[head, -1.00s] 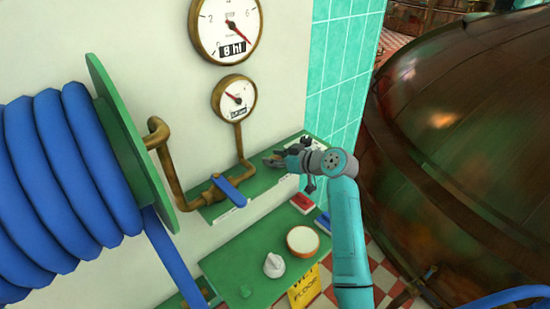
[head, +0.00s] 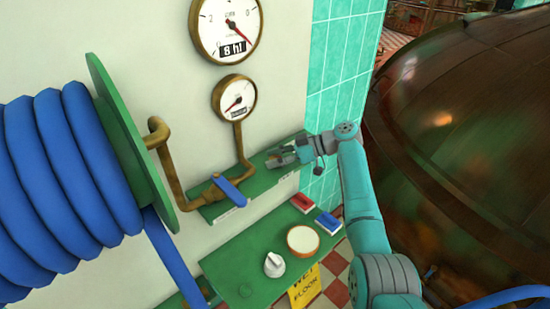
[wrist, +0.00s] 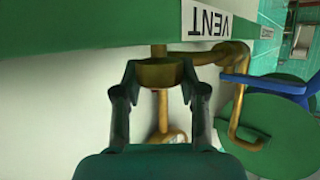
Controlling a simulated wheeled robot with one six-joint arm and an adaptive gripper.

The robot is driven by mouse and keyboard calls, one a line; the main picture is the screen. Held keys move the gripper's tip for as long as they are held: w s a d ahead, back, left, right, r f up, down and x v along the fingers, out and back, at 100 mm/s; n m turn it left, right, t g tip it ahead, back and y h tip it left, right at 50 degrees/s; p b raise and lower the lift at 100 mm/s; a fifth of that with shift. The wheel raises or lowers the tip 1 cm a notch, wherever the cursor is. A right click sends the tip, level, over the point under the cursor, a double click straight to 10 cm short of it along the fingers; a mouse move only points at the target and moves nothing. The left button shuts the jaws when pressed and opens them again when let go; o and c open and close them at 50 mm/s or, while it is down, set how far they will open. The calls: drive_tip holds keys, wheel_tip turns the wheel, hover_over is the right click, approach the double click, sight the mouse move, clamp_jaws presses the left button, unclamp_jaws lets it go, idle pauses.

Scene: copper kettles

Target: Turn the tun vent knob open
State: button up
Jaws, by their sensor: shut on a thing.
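The vent knob is a round brass piece (wrist: 160,74) under the green panel in the wrist view, beside a white label (wrist: 222,18) reading VENT upside down. My gripper (wrist: 160,80) has one finger on each side of the knob and is shut on it. In the head view my gripper (head: 276,157) is at the right end of the green wall panel (head: 265,184); the knob cannot be made out there behind the fingers.
A brass valve with a blue lever (head: 230,190) sits left of my gripper. Two gauges, the upper (head: 226,28) and lower (head: 235,97), hang above. A blue hose reel (head: 75,180) fills the left. A copper vessel (head: 470,150) stands right; a green ledge (head: 235,265) lies below.

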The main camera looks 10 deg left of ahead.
idle(0.6)
drive_tip(key=o, duration=1.2)
drive_tip(key=shift+c, duration=0.2)
drive_tip(key=v, duration=1.2)
drive_tip(key=shift+w, duration=0.15)
